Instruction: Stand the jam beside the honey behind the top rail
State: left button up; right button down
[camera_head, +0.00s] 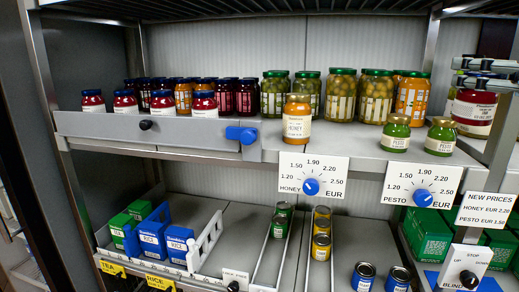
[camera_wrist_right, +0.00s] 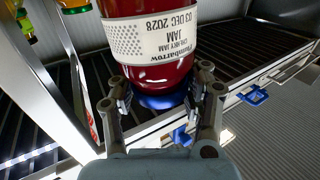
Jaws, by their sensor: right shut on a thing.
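The jam (camera_head: 474,111) is a dark red jar with a white label, upright at the right edge of the head view. My right gripper (camera_head: 482,74) is shut on its top from above; in the right wrist view the jam (camera_wrist_right: 150,40) shows upside down, its blue lid (camera_wrist_right: 160,101) between the fingers. The honey (camera_head: 297,120) is an amber jar with an orange lid at the upper shelf's front edge, right of the rail's end. The top rail (camera_head: 190,130) is a grey strip with a black knob and a blue lever (camera_head: 241,135). My left gripper is out of view.
Several red jars (camera_head: 93,103) stand behind the rail, with larger jars (camera_head: 341,97) farther right. Two green pesto jars (camera_head: 396,133) stand at the front edge right of the honey. Shelf between honey and pesto is free. Price dials (camera_head: 312,178) hang below the edge.

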aim_at(458, 116)
jog(key=f+b, duration=0.1)
jog(key=f, duration=0.1)
jog(key=f+b, duration=0.1)
jog(key=f, duration=0.1)
jog(key=a+f+b, duration=0.1)
jog(key=f, duration=0.2)
jog(key=shift+w+f, duration=0.1)
jog(key=shift+w, duration=0.25)
pick_arm(q)
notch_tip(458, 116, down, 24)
jog(key=b, duration=2)
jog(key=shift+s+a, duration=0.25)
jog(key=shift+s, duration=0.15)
pick_arm(e)
jog(key=s+a+f+n+y, duration=0.1)
jog(key=s+a+f, duration=0.2)
jog(key=f, duration=0.7)
jog(key=s+a+f+n+g+y, duration=0.1)
jog(key=s+a+f, duration=0.2)
jog(key=a+f, duration=0.3)
jog(key=s+a+f+y, duration=0.2)
jog(key=s+a+f, duration=0.2)
jog(key=f, duration=1)
jog(key=shift+a+n+g, duration=0.3)
jog(key=shift+a+n, duration=0.05)
jog(key=shift+n, duration=0.05)
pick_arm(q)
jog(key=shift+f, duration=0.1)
pick_arm(e)
jog(key=shift+s+f, duration=0.1)
